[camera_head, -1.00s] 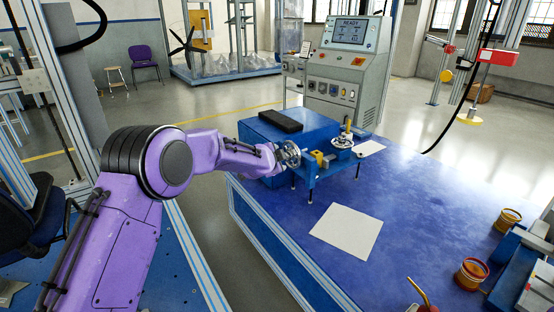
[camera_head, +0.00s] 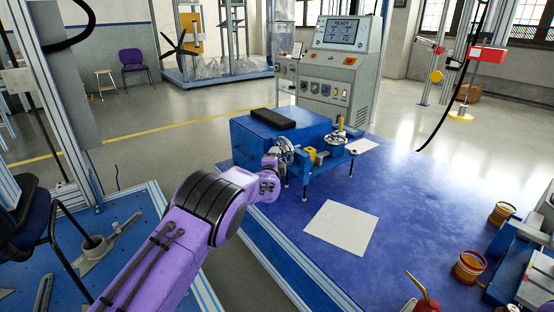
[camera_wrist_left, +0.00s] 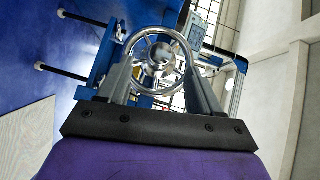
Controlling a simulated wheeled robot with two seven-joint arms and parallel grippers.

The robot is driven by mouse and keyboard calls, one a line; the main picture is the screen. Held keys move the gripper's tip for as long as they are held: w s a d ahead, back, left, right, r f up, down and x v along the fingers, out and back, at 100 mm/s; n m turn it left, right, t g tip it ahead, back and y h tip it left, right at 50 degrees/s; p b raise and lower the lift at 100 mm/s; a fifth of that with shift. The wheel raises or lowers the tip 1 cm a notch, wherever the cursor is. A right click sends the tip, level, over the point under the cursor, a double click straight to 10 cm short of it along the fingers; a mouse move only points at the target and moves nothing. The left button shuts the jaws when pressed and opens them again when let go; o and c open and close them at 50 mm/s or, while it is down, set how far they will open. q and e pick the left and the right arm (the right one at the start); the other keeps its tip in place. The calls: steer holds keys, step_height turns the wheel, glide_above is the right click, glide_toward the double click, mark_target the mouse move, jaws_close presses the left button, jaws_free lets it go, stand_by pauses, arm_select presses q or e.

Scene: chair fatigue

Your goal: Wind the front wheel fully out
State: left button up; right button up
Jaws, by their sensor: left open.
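A silver spoked handwheel (camera_head: 285,151), the one nearest my arm, sits on the near end of the blue machine (camera_head: 330,158). In the left wrist view the wheel (camera_wrist_left: 160,58) faces the camera, with a round shiny hub. My left gripper (camera_head: 274,158) is at this wheel. In the wrist view its two dark fingers (camera_wrist_left: 160,50) are spread, one along each side of the wheel. I cannot tell whether they touch the rim. A second silver wheel (camera_head: 335,138) lies flatter on the machine's far end. My right gripper is not in view.
A grey control console (camera_head: 337,75) with a screen reading READY stands behind the machine. A white sheet (camera_head: 341,227) lies on the blue table (camera_head: 420,205). Orange-brown containers (camera_head: 469,267) stand at the right. The table's middle is mostly clear.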

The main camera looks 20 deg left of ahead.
mark_target(282, 152)
arm_select(q)
steer(key=b+x, duration=0.1)
steer(key=x, duration=0.3)
steer(key=shift+r, duration=0.1)
steer(key=c, duration=1.1)
